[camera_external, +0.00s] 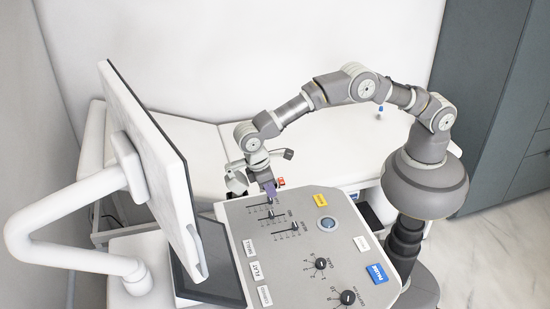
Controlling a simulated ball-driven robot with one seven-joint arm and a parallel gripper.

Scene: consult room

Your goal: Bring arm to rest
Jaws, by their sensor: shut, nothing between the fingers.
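My arm arches from my column on the right, over the exam couch, and down to the far left part of a grey control panel (290,262). My gripper (268,187) points down at the panel's far edge, close to the sliders (270,213). Whether the fingertips touch a slider or the panel is too small to tell.
A white monitor (150,160) on a curved white arm (60,205) stands left of my gripper. The panel carries knobs (320,263), a round button (326,224) and a blue label (377,273). A white couch (340,150) lies behind. Dark cabinets (495,100) stand at right.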

